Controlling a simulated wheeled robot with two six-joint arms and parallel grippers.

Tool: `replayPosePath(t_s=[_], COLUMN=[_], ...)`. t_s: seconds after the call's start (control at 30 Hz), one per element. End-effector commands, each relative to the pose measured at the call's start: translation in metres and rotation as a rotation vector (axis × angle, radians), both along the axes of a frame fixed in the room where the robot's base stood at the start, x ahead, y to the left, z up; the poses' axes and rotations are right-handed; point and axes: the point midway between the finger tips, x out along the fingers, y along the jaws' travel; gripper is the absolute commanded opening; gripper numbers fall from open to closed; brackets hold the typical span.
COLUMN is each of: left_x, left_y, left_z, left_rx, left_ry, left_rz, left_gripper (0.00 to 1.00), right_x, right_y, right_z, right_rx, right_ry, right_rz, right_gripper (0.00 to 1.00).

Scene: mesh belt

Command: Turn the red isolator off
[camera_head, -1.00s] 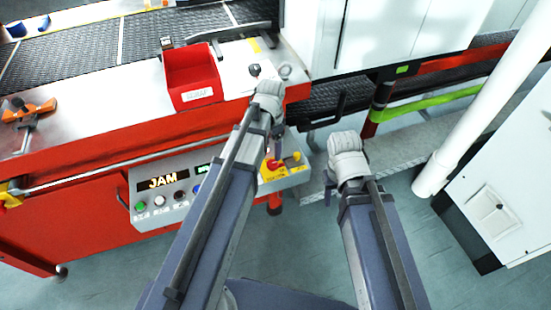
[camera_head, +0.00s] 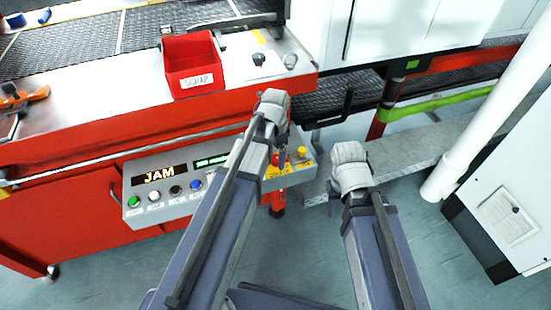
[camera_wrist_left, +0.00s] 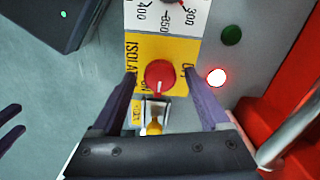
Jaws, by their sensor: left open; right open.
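The red isolator knob (camera_wrist_left: 159,76) sits on a yellow plate (camera_wrist_left: 178,52) marked "ISOLATOR" in the left wrist view. My left gripper (camera_wrist_left: 160,82) is open, with one finger on each side of the knob; I cannot tell whether either touches it. In the head view my left gripper (camera_head: 280,152) is over the right end of the control panel (camera_head: 170,206) and partly hides the isolator. My right arm ends right of the panel (camera_head: 350,172). Two fingers of my right gripper (camera_wrist_left: 10,128) show apart at the left edge of the left wrist view, with nothing between them.
A gauge (camera_wrist_left: 168,8), a dark green button (camera_wrist_left: 231,35) and a lit red lamp (camera_wrist_left: 216,77) lie near the isolator. A yellow part (camera_wrist_left: 154,126) sits below the knob. The panel shows "JAM" (camera_head: 160,174). A red scrap bin (camera_head: 192,55) stands on the machine.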

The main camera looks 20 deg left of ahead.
Motion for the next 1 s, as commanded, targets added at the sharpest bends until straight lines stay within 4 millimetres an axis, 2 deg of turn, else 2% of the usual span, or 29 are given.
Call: replayPosePath(t_s=[0.17, 0.83, 0.87, 1.0], left_x=[0.0000, 0.0000, 0.0000, 0.0000], left_y=[0.0000, 0.0000, 0.0000, 0.0000], left_z=[0.0009, 0.0008, 0.0008, 0.0008], left_rx=[0.000, 0.000, 0.000, 0.000], left_ry=[0.000, 0.000, 0.000, 0.000], left_rz=[0.000, 0.000, 0.000, 0.001], left_gripper=[0.78, 0.03, 0.00, 0.00], right_x=[0.0000, 0.0000, 0.0000, 0.0000], right_y=[0.0000, 0.0000, 0.0000, 0.0000], right_z=[0.0009, 0.0008, 0.0008, 0.0008], right_rx=[0.000, 0.000, 0.000, 0.000], right_ry=[0.000, 0.000, 0.000, 0.000], right_rz=[0.000, 0.000, 0.000, 0.000], right_gripper=[0.50, 0.50, 0.50, 0.50])
